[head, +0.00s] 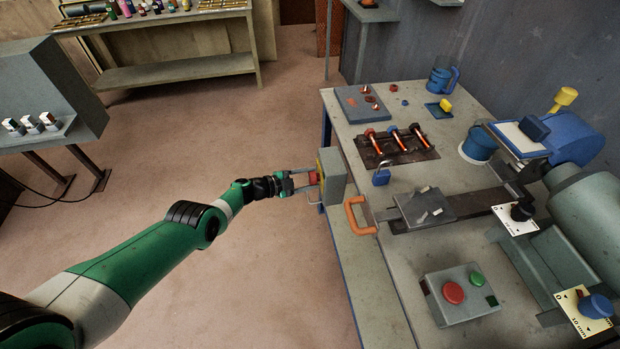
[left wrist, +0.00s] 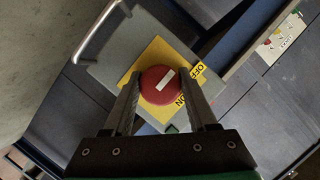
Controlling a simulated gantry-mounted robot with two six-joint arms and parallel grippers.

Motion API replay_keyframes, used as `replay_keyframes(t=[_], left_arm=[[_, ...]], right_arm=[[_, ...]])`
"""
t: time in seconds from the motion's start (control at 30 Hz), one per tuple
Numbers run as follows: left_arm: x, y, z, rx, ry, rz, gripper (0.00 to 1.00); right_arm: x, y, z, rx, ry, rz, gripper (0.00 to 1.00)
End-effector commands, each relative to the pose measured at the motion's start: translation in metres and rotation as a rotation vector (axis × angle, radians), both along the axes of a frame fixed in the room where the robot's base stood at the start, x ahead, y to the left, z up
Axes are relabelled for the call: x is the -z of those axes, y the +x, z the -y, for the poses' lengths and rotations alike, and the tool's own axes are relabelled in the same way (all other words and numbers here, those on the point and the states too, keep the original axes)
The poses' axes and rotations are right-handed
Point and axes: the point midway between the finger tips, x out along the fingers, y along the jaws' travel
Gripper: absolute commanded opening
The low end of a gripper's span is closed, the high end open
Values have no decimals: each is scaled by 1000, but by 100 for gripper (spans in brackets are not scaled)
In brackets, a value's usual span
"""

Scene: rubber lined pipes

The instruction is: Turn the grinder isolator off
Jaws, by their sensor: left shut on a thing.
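The grinder isolator (head: 334,176) is a grey box with a yellow plate and a red rotary knob, at the left edge of the workbench. In the left wrist view its red knob (left wrist: 160,86) carries a white bar that slants to the upper right. The OFF label (left wrist: 198,72) is to the right of the knob and the ON label (left wrist: 181,101) is to its lower right. My left gripper (head: 312,179) is shut on the red knob, with one finger on each side. My right gripper is not in view.
The workbench (head: 400,270) holds a blue padlock (head: 381,176), an orange handle (head: 360,215), a red and green button box (head: 461,293) and a blue mug (head: 442,77). A grey cabinet (head: 50,85) stands at left. The floor between is clear.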

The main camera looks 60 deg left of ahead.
Motion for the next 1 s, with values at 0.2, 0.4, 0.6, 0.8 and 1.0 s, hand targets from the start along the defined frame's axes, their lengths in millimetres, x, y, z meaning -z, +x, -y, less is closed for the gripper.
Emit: replay_keyframes(t=[0.2,0.4,0.6,0.8,1.0], left_arm=[[0,0,0,-1,-2,1,65],[0,0,0,-1,-1,1,88],[0,0,0,-1,-1,1,88],[-11,-17,-2,-3,-2,-2,88],[-28,-59,-6,-5,-4,-2,88]], right_arm=[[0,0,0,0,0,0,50],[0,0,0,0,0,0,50],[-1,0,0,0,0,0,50],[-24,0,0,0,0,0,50],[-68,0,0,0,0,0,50]])
